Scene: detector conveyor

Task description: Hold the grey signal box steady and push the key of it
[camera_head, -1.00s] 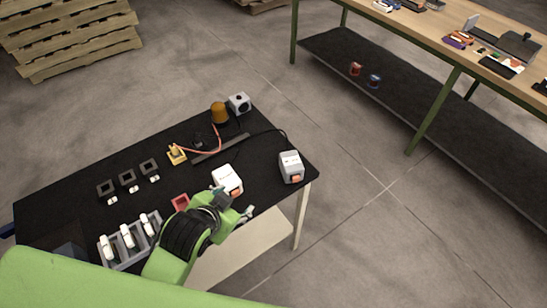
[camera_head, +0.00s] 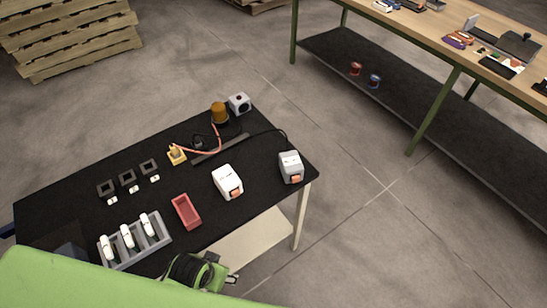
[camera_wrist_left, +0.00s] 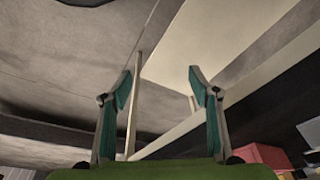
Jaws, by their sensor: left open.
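The grey signal box (camera_head: 291,167) stands near the right end of the black table, with an orange-red key (camera_head: 296,179) low on its front. A white box (camera_head: 228,181) with a similar orange key stands to its left. My left gripper (camera_head: 222,272) is at the table's front edge in the head view, left of and in front of the grey box and well apart from it. In the left wrist view its two fingers (camera_wrist_left: 160,76) are spread with nothing between them. My right gripper is not in view.
A red tray (camera_head: 186,212) lies near the table's front edge, beside a grey rack (camera_head: 133,242) of white pieces. An orange beacon (camera_head: 219,112), a white-grey box (camera_head: 239,103) and cables lie behind. A cable runs to the grey box. A long workbench (camera_head: 430,95) stands at right.

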